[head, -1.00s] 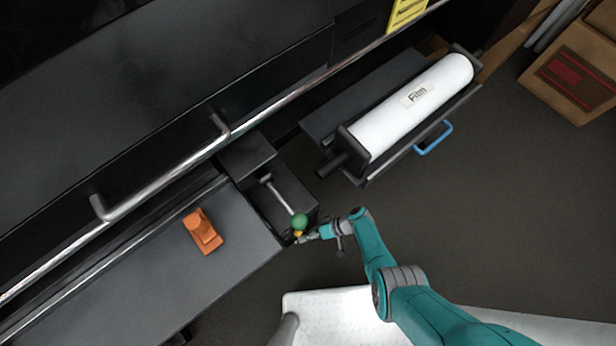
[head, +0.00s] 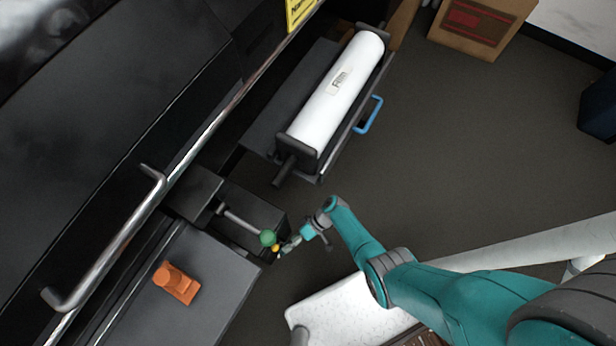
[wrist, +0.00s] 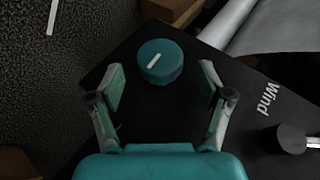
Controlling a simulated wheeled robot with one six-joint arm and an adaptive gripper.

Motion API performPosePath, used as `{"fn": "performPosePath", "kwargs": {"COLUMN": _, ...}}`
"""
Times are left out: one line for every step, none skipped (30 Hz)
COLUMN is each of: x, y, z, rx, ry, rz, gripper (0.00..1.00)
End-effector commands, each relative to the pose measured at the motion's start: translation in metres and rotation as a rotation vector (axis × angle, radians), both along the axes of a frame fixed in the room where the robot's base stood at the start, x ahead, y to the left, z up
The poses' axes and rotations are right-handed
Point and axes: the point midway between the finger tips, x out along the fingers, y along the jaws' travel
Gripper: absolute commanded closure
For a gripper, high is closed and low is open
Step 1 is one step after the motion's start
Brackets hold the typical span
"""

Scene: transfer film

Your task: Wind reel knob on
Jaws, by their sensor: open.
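In the wrist view a round teal knob (wrist: 160,62) with a white line on its top sits on a black panel (wrist: 185,115). The white word "Wind" is printed on the panel to the knob's right. My gripper (wrist: 160,80) is open, with one finger on each side of the knob and gaps showing between fingers and knob.
A white film roll (head: 336,95) lies in a black cradle with a blue handle (head: 369,114). An orange block (head: 176,283) sits on the dark table (head: 215,290). A dark round peg (wrist: 291,138) stands right of the knob. Open floor (head: 450,150) lies to the right.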

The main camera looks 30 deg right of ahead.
Motion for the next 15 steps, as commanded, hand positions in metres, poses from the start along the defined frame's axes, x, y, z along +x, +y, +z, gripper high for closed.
{"fn": "performPosePath", "kwargs": {"x": 0.0, "y": -0.007, "z": 0.004, "rx": -0.002, "ry": -0.002, "rz": -0.004, "gripper": 0.22}}
{"fn": "performPosePath", "kwargs": {"x": 0.002, "y": -0.012, "z": 0.007, "rx": -0.001, "ry": -0.003, "rz": -0.005, "gripper": 0.22}}
{"fn": "performPosePath", "kwargs": {"x": 0.002, "y": -0.018, "z": 0.012, "rx": 0.0, "ry": -0.003, "rz": -0.004, "gripper": 0.22}}
{"fn": "performPosePath", "kwargs": {"x": 0.003, "y": -0.023, "z": 0.015, "rx": -0.001, "ry": -0.003, "rz": -0.005, "gripper": 0.22}}
{"fn": "performPosePath", "kwargs": {"x": 0.003, "y": -0.027, "z": 0.018, "rx": -0.001, "ry": -0.002, "rz": -0.004, "gripper": 0.22}}
{"fn": "performPosePath", "kwargs": {"x": 0.003, "y": -0.033, "z": 0.023, "rx": -0.002, "ry": -0.001, "rz": -0.005, "gripper": 0.22}}
{"fn": "performPosePath", "kwargs": {"x": 0.004, "y": -0.038, "z": 0.026, "rx": -0.001, "ry": -0.002, "rz": -0.004, "gripper": 0.22}}
{"fn": "performPosePath", "kwargs": {"x": 0.005, "y": -0.043, "z": 0.03, "rx": 0.0, "ry": -0.003, "rz": -0.004, "gripper": 0.22}}
{"fn": "performPosePath", "kwargs": {"x": 0.005, "y": -0.048, "z": 0.033, "rx": -0.001, "ry": -0.002, "rz": -0.004, "gripper": 0.22}}
{"fn": "performPosePath", "kwargs": {"x": 0.005, "y": -0.052, "z": 0.036, "rx": -0.002, "ry": -0.002, "rz": -0.004, "gripper": 0.22}}
{"fn": "performPosePath", "kwargs": {"x": 0.005, "y": -0.056, "z": 0.039, "rx": -0.002, "ry": -0.001, "rz": -0.004, "gripper": 0.22}}
{"fn": "performPosePath", "kwargs": {"x": 0.006, "y": -0.06, "z": 0.042, "rx": -0.001, "ry": -0.001, "rz": -0.003, "gripper": 0.22}}
{"fn": "performPosePath", "kwargs": {"x": 0.007, "y": -0.063, "z": 0.044, "rx": 0.0, "ry": 0.0, "rz": -0.003, "gripper": 0.22}}
{"fn": "performPosePath", "kwargs": {"x": 0.007, "y": -0.066, "z": 0.046, "rx": 0.0, "ry": 0.0, "rz": -0.003, "gripper": 0.22}}
{"fn": "performPosePath", "kwargs": {"x": 0.007, "y": -0.069, "z": 0.049, "rx": -0.001, "ry": 0.0, "rz": -0.002, "gripper": 0.22}}
